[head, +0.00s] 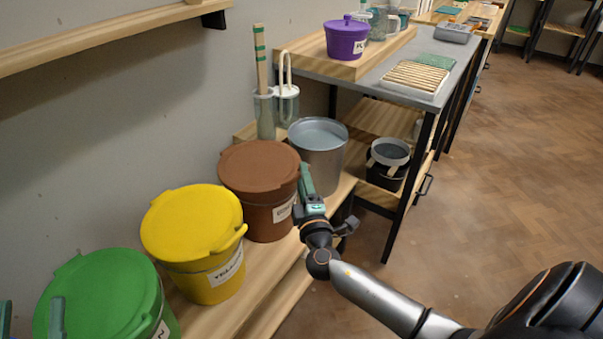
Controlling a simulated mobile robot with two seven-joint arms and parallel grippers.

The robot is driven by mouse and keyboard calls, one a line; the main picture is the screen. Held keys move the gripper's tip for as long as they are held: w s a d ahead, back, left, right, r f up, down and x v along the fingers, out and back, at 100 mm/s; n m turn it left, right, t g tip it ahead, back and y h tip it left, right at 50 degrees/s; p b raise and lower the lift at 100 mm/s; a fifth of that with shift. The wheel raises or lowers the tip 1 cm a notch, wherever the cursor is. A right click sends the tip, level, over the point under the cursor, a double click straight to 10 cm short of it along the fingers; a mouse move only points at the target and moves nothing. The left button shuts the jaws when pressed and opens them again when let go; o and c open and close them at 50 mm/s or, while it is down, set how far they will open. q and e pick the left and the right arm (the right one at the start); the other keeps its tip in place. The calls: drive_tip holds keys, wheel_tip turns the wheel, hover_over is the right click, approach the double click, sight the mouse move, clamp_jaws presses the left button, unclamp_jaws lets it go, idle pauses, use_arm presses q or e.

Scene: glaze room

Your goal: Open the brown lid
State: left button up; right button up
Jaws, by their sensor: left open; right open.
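The brown lid (259,165) lies flat and closed on the brown bucket (268,215), which stands on a low wooden bench. A white label is on the bucket's front right side. My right gripper (308,184) is open at the right edge of the brown lid, with a teal finger beside the rim. I cannot tell whether it touches the lid. My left gripper (31,304) is open at the bottom left corner, by the green bucket.
A yellow bucket (192,225) and a green bucket (105,290), both lidded, stand nearer on the bench. A grey metal bucket (318,150) stands just behind the brown one. A wall shelf (95,38) juts out upper left. The floor (510,170) at right is clear.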

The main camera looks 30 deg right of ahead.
drive_tip(key=shift+x, duration=0.95)
clamp_jaws()
idle(0.8)
